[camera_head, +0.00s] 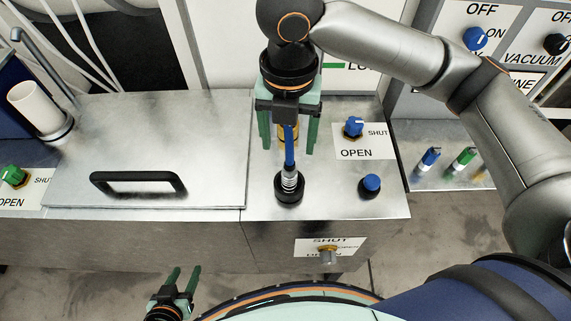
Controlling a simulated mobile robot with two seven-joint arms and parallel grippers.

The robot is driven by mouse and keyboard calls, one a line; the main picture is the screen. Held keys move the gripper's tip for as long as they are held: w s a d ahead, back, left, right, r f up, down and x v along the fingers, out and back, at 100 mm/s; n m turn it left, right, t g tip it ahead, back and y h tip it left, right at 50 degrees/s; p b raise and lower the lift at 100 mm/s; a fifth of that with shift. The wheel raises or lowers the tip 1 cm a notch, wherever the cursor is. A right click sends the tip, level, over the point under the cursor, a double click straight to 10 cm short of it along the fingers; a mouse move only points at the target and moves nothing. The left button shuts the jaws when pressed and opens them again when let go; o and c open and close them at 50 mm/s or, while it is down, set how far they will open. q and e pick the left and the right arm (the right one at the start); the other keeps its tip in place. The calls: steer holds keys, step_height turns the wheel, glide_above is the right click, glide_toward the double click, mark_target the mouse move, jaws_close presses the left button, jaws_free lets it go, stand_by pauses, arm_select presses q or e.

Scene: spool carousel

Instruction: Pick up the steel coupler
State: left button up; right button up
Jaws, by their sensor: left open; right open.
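The steel coupler (289,181) is a ribbed silver fitting standing upright in a black round socket (289,194) on the metal counter. A blue stem or hose (290,148) rises from its top. My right gripper (288,147) points down above the coupler, its green fingers spread on either side of the blue stem. The fingers do not visibly touch the stem, and their tips end above the coupler. A yellow piece (284,134) shows partly behind the stem. My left gripper (185,272) is open and empty, low in front of the counter.
A black-handled lid (140,184) lies left of the coupler. A blue knob (353,126) and a blue-capped post (371,184) stand to its right. A brass valve (327,256) is on the front face. Blue and green fittings (464,159) stand further right.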

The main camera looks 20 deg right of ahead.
mark_target(289, 165)
steer(key=f, duration=0.4)
steer(key=shift+s+f, duration=0.25)
steer(key=shift+f, duration=0.15)
steer(key=shift+w+d+f+b, duration=0.1)
steer(key=shift+f+b, duration=0.1)
steer(key=shift+f, duration=1.3)
steer(key=shift+w+d+f+b, duration=0.1)
steer(key=shift+f+b, duration=0.1)
steer(key=shift+f, duration=1.3)
jaws_close()
